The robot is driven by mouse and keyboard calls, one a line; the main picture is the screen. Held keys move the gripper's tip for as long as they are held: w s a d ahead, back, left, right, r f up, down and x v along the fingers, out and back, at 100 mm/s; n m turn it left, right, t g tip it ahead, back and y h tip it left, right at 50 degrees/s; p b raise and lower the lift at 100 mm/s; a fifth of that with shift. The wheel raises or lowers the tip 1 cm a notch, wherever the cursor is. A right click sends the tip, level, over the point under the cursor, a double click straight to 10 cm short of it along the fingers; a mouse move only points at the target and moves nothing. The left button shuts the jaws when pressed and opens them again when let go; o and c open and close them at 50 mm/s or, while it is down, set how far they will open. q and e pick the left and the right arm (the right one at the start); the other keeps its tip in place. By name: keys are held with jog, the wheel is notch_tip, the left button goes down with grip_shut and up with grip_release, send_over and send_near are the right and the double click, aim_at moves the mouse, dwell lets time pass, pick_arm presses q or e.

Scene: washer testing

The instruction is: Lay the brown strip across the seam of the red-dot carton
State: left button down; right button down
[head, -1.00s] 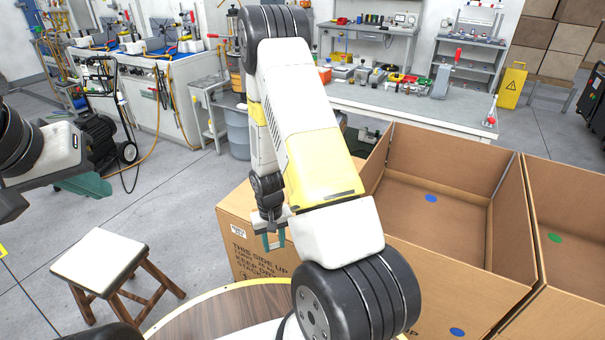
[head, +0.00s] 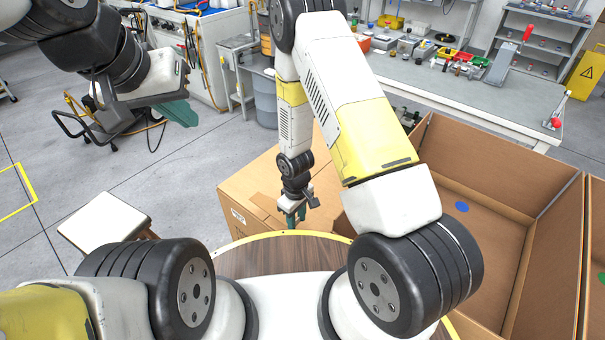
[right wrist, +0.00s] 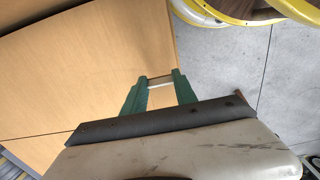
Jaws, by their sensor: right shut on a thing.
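The closed brown carton (head: 240,190) stands just beyond the round wooden surface in the head view; its plain top also fills the left of the right wrist view (right wrist: 90,70). No red dot shows on it. My right gripper (head: 296,218) is low beside the carton. In the right wrist view its green fingers (right wrist: 160,82) are shut on a small piece, apparently the brown strip, mostly hidden. A darker brown flat patch (head: 265,203) shows left of that gripper; I cannot tell whether it is the strip. My left gripper (head: 178,112) is raised at upper left, its opening unclear.
An open carton with a blue dot (head: 462,207) stands at the right, with another open carton beside it. A round wooden table with yellow rim (head: 285,243) is in front of me. A white stool (head: 105,222) stands at the left. A grey workbench (head: 470,95) is behind.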

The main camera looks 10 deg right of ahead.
jog(key=w+d, duration=0.2)
jog(key=w, duration=0.1)
jog(key=w+d, duration=0.2)
jog(key=w, duration=0.2)
jog(key=w+d+f, duration=0.1)
jog(key=w+d, duration=0.2)
jog(key=shift+w+f, duration=0.1)
jog(key=shift+w, duration=0.25)
jog(key=shift+w+d+f, duration=0.15)
jog(key=shift+d+f, duration=0.05)
jog(key=shift+f, duration=1.55)
jog(key=shift+f, duration=0.2)
jog(key=c, duration=1)
grip_release()
jog(key=shift+o, duration=0.2)
jog(key=shift+r, duration=0.1)
